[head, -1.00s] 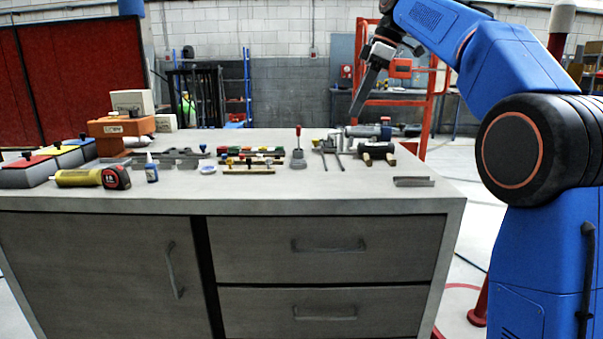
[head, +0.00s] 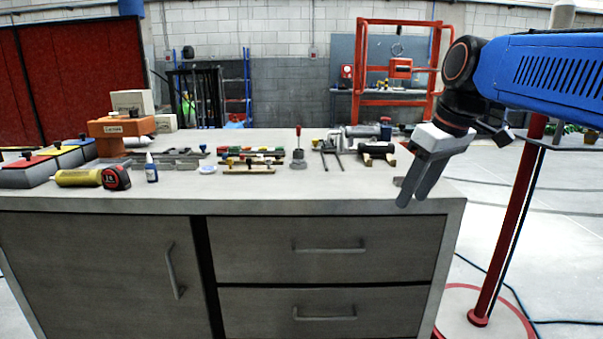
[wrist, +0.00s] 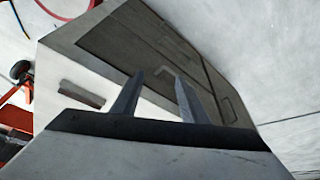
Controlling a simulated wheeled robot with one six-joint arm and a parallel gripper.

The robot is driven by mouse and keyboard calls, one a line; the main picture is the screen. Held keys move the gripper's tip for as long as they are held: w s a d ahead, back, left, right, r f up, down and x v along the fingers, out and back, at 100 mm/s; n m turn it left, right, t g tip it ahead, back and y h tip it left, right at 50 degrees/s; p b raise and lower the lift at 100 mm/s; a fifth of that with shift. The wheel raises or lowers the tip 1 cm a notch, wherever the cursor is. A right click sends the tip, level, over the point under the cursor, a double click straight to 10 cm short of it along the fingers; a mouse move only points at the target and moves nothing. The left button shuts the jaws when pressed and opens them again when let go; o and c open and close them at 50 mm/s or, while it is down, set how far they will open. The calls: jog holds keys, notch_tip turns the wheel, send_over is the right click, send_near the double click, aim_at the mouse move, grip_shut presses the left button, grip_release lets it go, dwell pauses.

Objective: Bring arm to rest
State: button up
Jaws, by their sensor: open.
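My gripper (head: 415,196) is at the right front corner of the grey workbench (head: 330,205) in the head view, its fingers pointing down and to the left. The two grey fingers are apart with nothing between them. In the wrist view the fingers (wrist: 155,98) stand apart against the bench's drawer front (wrist: 165,50). A small flat metal piece (wrist: 81,94) lies on the bench top to their left; in the head view my gripper mostly hides it. My blue arm reaches in from the right edge of the head view.
Tools crowd the bench's back and left: a tape measure (head: 116,178), a glue bottle (head: 151,168), an orange machine (head: 120,127) and a clamp-like tool (head: 376,150). A red post (head: 508,220) on a round base stands right of the bench. The front right of the bench top is mostly bare.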

jog(key=s+d+f+m+h, duration=0.1)
jog(key=s+d+f+m, duration=0.2)
jog(key=s+f, duration=0.6)
jog(key=s+d+f+m+t+h, duration=0.1)
jog(key=s+d+f+m, duration=0.2)
jog(key=s+f, duration=0.6)
notch_tip(320, 180, down, 5)
jog(key=shift+s+f+t, duration=0.15)
jog(key=shift+s+t, duration=0.05)
jog(key=shift+t, duration=0.1)
